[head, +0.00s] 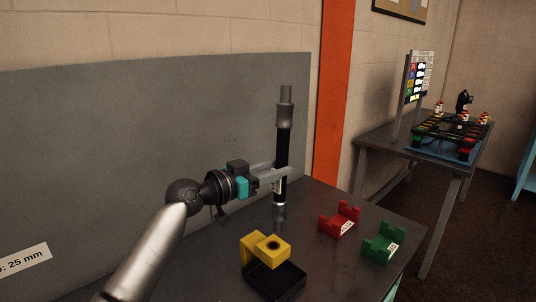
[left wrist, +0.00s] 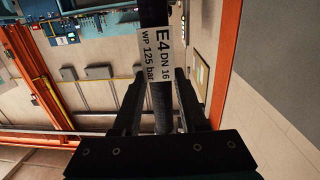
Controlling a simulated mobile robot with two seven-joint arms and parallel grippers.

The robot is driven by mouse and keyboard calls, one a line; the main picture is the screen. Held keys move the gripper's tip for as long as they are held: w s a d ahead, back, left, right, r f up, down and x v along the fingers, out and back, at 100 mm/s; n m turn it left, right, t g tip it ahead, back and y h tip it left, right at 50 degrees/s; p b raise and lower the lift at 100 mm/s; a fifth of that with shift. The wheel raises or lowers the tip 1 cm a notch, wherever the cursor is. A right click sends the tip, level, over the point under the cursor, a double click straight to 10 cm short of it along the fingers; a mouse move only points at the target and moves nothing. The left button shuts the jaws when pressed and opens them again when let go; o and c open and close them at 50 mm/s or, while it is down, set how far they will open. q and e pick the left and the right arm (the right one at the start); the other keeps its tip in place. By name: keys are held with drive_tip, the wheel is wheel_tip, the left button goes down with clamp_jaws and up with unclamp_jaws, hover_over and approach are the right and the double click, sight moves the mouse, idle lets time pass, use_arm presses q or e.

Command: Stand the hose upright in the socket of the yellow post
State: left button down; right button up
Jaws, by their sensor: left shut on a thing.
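The hose (head: 283,142) is black with grey metal fittings at both ends and stands about upright in the head view. My left gripper (head: 283,174) is shut on the hose below its middle. The hose, with a white label reading E4 DN 16, WP 125 bar, also shows between the fingers in the left wrist view (left wrist: 160,70). The hose's lower fitting is above and slightly right of the socket in the picture; the exact gap cannot be told. My right gripper is not in view.
A red holder (head: 339,219) and a green holder (head: 383,248) sit on the grey table (head: 335,270) right of the post. A grey panel (head: 140,150) rises behind the table. A second table (head: 405,160) with a rack (head: 450,135) stands further back right.

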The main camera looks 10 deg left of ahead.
use_arm(q)
drive_tip(key=shift+w+a+r+n+t+y, duration=0.1)
drive_tip(key=shift+w+a+n+t+y, duration=0.15)
drive_tip(key=shift+a, duration=0.25)
drive_tip(key=shift+w+a+n+t+y, duration=0.1)
drive_tip(key=shift+w+a+n+t, duration=0.05)
drive_tip(key=shift+w+a+t, duration=0.25)
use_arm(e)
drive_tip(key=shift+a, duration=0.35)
use_arm(q)
wheel_tip(320, 180, down, 6)
drive_tip(key=b, duration=0.6)
drive_tip(key=shift+s+r, duration=0.1)
drive_tip(key=shift+r, duration=0.05)
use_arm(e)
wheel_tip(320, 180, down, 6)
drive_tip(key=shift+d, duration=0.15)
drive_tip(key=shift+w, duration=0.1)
use_arm(q)
drive_tip(key=shift+b, duration=0.75)
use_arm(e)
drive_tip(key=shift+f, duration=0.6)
use_arm(q)
drive_tip(key=shift+f+b, duration=2.05)
drive_tip(key=shift+b, duration=0.05)
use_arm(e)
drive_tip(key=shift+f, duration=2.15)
